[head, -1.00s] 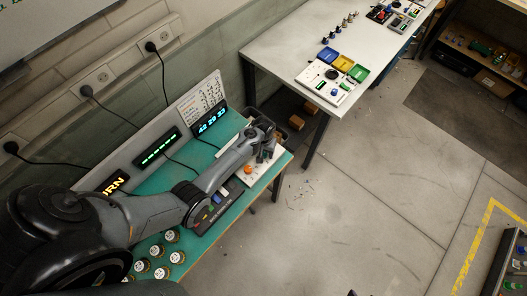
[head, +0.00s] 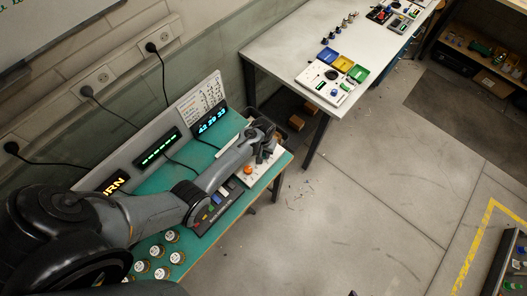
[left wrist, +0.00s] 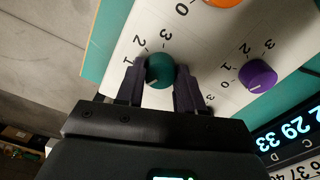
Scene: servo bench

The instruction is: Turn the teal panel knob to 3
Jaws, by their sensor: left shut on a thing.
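The teal knob (left wrist: 161,69) sits on a white panel (left wrist: 205,45) in the left wrist view. The fingers of my left gripper (left wrist: 160,82) stand on both sides of it and are shut on it. A pale pointer mark on the knob faces the lower left. Printed numbers 3 and 2 show above the knob; the left finger hides part of the scale. In the head view my left gripper (head: 264,154) is over the panel at the bench's right end and hides the teal knob. My right gripper is in neither view now.
A purple knob (left wrist: 257,75) with its own scale is right of the teal one. An orange knob (head: 248,170) is on the same panel. A blue-digit display (head: 211,120) stands behind. Several round gauges stand at the teal bench's (head: 230,219) near left.

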